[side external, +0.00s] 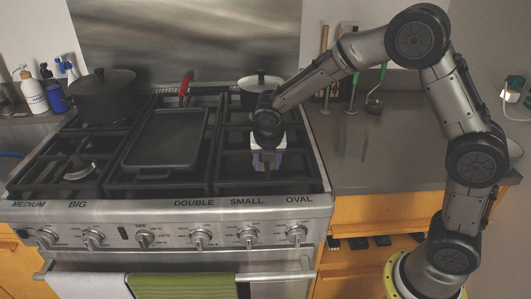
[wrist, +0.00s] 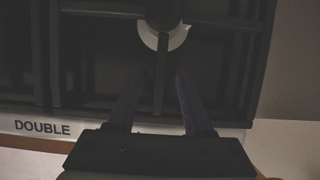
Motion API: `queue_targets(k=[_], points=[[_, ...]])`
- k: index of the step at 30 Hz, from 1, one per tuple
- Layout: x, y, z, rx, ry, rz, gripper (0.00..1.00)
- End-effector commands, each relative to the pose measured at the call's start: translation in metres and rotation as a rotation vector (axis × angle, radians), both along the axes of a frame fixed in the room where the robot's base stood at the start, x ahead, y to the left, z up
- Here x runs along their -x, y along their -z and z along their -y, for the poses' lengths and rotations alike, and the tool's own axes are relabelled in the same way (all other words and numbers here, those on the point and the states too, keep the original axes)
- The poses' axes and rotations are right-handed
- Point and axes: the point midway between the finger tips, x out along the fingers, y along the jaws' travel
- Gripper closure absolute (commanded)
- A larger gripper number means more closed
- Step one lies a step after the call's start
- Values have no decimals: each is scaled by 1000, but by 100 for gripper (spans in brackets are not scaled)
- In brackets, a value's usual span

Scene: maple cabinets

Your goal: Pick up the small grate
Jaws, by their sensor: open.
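The black grate over the burners on the right of the stove, behind the SMALL and OVAL labels, fits the small grate (side external: 230,182); the pictures do not mark it otherwise. It also shows in the wrist view (wrist: 161,92), where one bar runs toward a round burner with a pale rim (wrist: 165,36). My gripper (side external: 267,165) points down over this grate. In the wrist view my gripper (wrist: 153,80) has its two fingers apart, one on each side of that bar. I cannot tell how high the fingertips are or whether they touch the grate.
A flat black griddle (side external: 167,137) lies on the middle grate. A dark pot (side external: 104,97) stands at the back left, and a lidded pot (side external: 259,90) at the back right, behind my gripper. Grey counter (side external: 390,155) right of the stove is mostly clear. Utensils (side external: 373,97) stand behind it.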

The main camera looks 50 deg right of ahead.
Motion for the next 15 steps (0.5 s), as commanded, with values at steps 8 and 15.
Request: queue_targets(k=[8,15], points=[[-6,20,6,0,1,0,49],[-6,20,6,0,1,0,61]])
